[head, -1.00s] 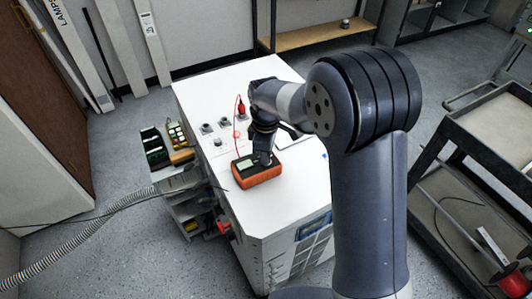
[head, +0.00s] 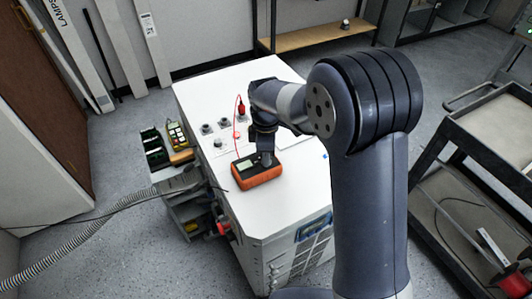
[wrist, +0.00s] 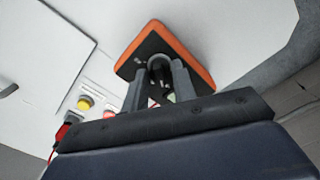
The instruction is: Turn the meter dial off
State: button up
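The meter (head: 258,178) is an orange-edged box with a dark face and a pale screen. It lies on the white cabinet top. My gripper (head: 265,158) points down onto the meter's face. In the wrist view the meter (wrist: 188,45) is close ahead, and its round dark dial (wrist: 160,66) sits between my two fingertips (wrist: 162,70). The fingers appear to be closed against the dial's sides. The dial's pointer and markings cannot be read, and the gripper hides the dial in the head view.
The white cabinet top (head: 215,85) carries several small knobs and a red lead (head: 240,108) behind the meter. A yellow button (wrist: 85,103) shows in the wrist view. A small shelf with bins (head: 155,150) stands at the left, a dark cart (head: 440,165) at the right.

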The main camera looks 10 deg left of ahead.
jog(key=o, duration=0.3)
notch_tip(320, 180, up, 11)
jog(key=shift+f+b, duration=0.1)
jog(key=shift+b, duration=0.25)
jog(key=shift+f, duration=0.1)
dwell(0.3)
notch_tip(320, 180, down, 11)
jog(key=shift+r+p, duration=0.1)
jog(key=shift+p, duration=0.3)
jog(key=shift+m, duration=0.3)
jog(key=shift+r, duration=0.1)
